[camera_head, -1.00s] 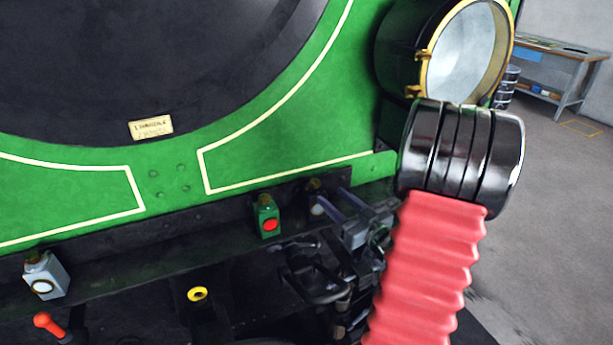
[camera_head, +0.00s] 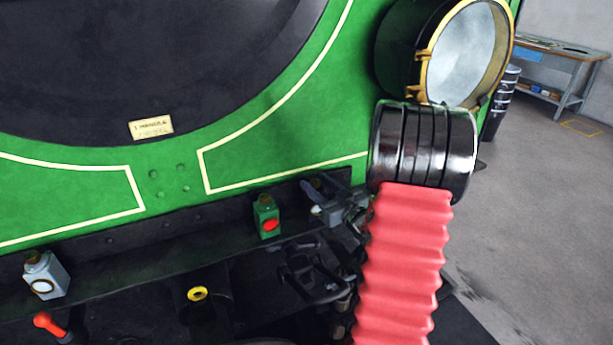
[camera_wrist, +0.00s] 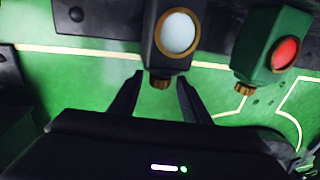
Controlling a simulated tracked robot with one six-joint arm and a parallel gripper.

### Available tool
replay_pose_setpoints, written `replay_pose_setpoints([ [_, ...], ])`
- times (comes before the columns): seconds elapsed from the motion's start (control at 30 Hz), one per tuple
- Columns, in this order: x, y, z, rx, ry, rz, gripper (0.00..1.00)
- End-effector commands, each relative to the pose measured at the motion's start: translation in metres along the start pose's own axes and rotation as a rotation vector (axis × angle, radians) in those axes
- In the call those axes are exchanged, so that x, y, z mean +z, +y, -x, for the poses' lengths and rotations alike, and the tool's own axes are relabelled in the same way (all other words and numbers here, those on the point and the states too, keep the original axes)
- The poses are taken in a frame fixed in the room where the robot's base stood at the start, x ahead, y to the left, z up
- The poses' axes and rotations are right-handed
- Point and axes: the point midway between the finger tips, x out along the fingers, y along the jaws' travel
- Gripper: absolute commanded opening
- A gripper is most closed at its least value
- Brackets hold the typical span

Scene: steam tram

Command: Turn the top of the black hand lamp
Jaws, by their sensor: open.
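The black hand lamp (camera_wrist: 158,30) is at the top middle of the wrist view, which appears upside down. My gripper (camera_wrist: 160,79) is open, with one finger on each side of the knob. A gap shows on both sides, and I see no contact.
A green hand lamp with a red lens (camera_head: 267,217) stands close to the left. It also shows in the wrist view (camera_wrist: 277,50). A white lamp (camera_head: 45,275) stands farther left on the ledge. The green tram front (camera_head: 290,125) rises close behind. A large headlamp (camera_head: 465,55) is above right.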

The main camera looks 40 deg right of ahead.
Motion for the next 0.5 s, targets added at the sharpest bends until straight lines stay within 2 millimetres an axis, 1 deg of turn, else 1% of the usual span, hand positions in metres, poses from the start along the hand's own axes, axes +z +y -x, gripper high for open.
replay_pose_setpoints([
  [0.03, 0.001, -0.001, -0.009, -0.003, -0.001, 0.001, 0.43],
  [0.1, 0.0, -0.001, -0.02, -0.003, 0.0, 0.001, 0.43],
  [0.23, 0.001, 0.0, -0.038, -0.001, -0.001, 0.0, 0.43],
  [0.4, 0.0, 0.0, -0.051, 0.0, 0.0, 0.0, 0.43],
  [0.5, 0.0, 0.0, -0.054, 0.001, -0.001, -0.001, 0.43],
])
